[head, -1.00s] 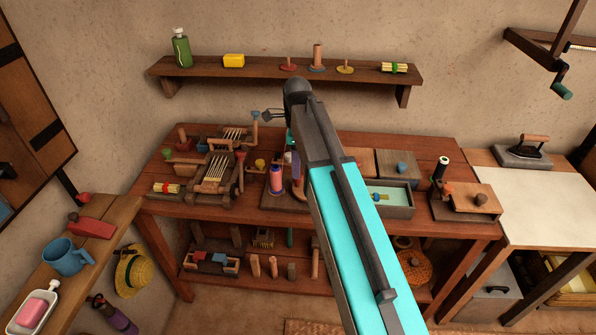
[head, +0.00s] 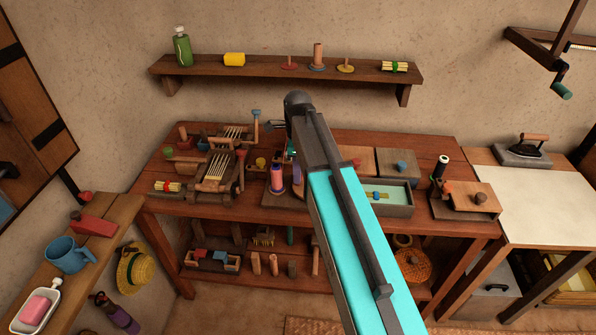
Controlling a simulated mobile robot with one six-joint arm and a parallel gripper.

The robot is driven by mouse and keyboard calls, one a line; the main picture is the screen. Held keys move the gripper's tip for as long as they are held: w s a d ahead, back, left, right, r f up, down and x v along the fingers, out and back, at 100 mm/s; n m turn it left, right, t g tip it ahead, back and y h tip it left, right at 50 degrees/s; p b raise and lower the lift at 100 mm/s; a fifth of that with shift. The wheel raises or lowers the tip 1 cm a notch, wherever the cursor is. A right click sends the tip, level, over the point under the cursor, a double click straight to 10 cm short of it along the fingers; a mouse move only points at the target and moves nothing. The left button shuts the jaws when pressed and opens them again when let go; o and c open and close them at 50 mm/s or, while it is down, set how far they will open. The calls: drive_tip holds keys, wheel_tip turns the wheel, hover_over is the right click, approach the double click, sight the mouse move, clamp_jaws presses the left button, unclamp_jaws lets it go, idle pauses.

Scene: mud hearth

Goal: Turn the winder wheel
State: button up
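A small winding device stands at the middle of the workbench, partly hidden by my arm. Its upright red and blue spool (head: 277,178) shows, with a purple part (head: 297,179) close to its right. I cannot make out the whole winder wheel; my arm may cover it. My gripper (head: 270,125) is small and dark, in the air above the back of the bench, pointing left. It is near a blue-topped post (head: 255,113) but appears apart from it. I see nothing held, and the fingers are too small to judge their opening.
A wooden loom-like frame (head: 215,175) stands left of the spool. A grey tray (head: 398,210) and a wooden block device (head: 465,200) stand to the right. A wall shelf (head: 200,72) with small objects hangs above.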

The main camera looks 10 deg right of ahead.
drive_tip(key=shift+c, duration=1.1)
drive_tip(key=shift+s, duration=0.1)
